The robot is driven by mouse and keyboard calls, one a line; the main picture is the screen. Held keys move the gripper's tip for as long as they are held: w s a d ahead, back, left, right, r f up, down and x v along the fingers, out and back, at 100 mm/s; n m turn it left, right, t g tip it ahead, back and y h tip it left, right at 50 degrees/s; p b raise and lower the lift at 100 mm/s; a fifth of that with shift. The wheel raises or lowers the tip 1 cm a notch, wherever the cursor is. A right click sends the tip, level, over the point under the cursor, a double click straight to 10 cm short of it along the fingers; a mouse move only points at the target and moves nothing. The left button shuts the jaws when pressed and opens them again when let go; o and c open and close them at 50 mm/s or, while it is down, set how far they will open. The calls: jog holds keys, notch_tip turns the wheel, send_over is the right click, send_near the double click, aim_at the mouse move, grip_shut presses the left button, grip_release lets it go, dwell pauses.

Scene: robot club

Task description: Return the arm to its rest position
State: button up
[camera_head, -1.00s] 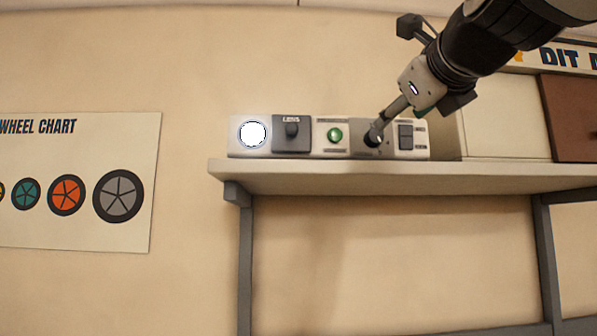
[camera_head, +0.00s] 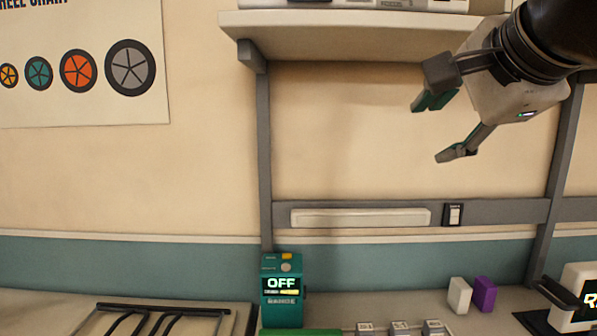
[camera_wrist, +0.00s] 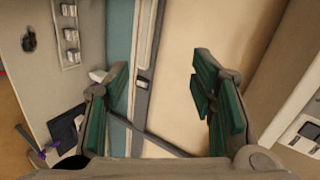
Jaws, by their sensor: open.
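My gripper (camera_head: 442,128) is at the upper right of the head view, below and in front of the shelf, with its fingers spread apart. In the wrist view my gripper (camera_wrist: 160,105) shows both green-padded fingers wide apart with nothing between them. My arm comes in from the upper right corner of the head view. Nothing touches the fingers in either view.
A shelf (camera_head: 350,25) crosses the top, with the lower edge of a switch panel on it. Below are a rail with a small switch (camera_head: 453,214), a teal box reading OFF (camera_head: 283,300), a white block (camera_head: 459,295) and a purple block (camera_head: 484,294) on the bench.

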jog(key=s+f+n+g, duration=0.3)
jog(key=s+f+n, duration=0.3)
jog(key=f, duration=0.6)
jog(key=s+f+n+g, duration=0.3)
jog(key=s+f+n, duration=0.4)
jog(key=f+n, duration=0.3)
jog(key=shift+s+d+f, duration=0.25)
jog(key=shift+d+f, duration=0.2)
jog(key=shift+f, duration=0.45)
